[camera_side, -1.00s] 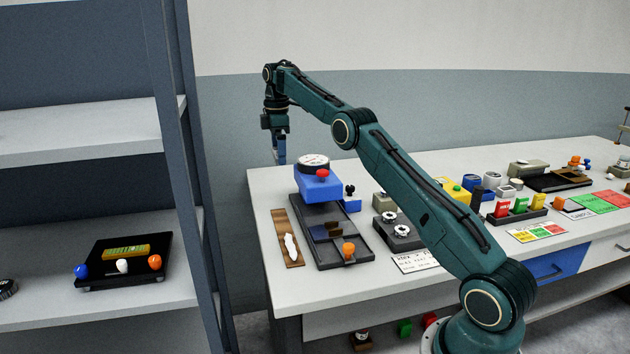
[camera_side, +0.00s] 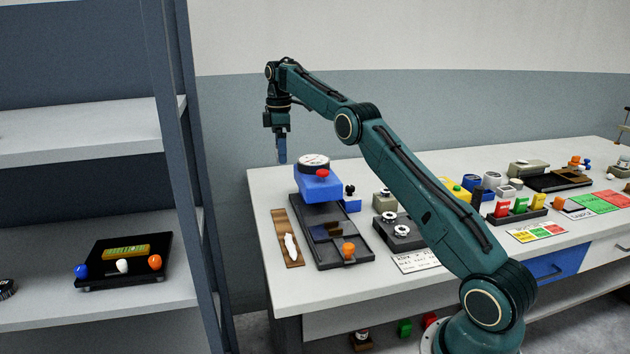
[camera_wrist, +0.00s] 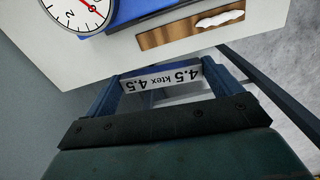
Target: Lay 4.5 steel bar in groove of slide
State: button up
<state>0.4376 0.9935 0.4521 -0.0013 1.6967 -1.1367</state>
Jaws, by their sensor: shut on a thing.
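My gripper (camera_side: 282,150) hangs past the far left corner of the bench, higher than the bench top. In the wrist view its blue fingers (camera_wrist: 162,87) are shut on the steel bar (camera_wrist: 160,76), whose white face reads "4.5 ktex 4.5". The bar spans the gap between the fingers; in the side view I cannot make it out. A blue gauge with a round dial (camera_side: 313,161) stands on a long dark bed (camera_side: 345,262) on the bench. I cannot clearly tell the slide or its groove on this bed. The bed's orange knob (camera_side: 348,249) is at the near end.
A brown wooden board (camera_side: 279,223) with a white tuft lies left of the bed. A shelf rack (camera_side: 190,150) rises left of the bench. Several coloured items crowd the bench's right half.

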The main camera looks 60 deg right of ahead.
jog(key=s+a+r+m, duration=0.1)
jog(key=s+m, duration=0.8)
jog(key=s+a+r+m, duration=0.1)
jog(key=s+r+m, duration=0.1)
jog(key=s+m, duration=0.65)
jog(key=shift+n, duration=0.25)
jog(key=f, duration=2)
jog(key=shift+s+d+f, duration=0.15)
jog(key=shift+d+f, duration=0.1)
jog(key=shift+f, duration=0.15)
jog(key=o, duration=0.9)
jog(key=shift+o, duration=0.2)
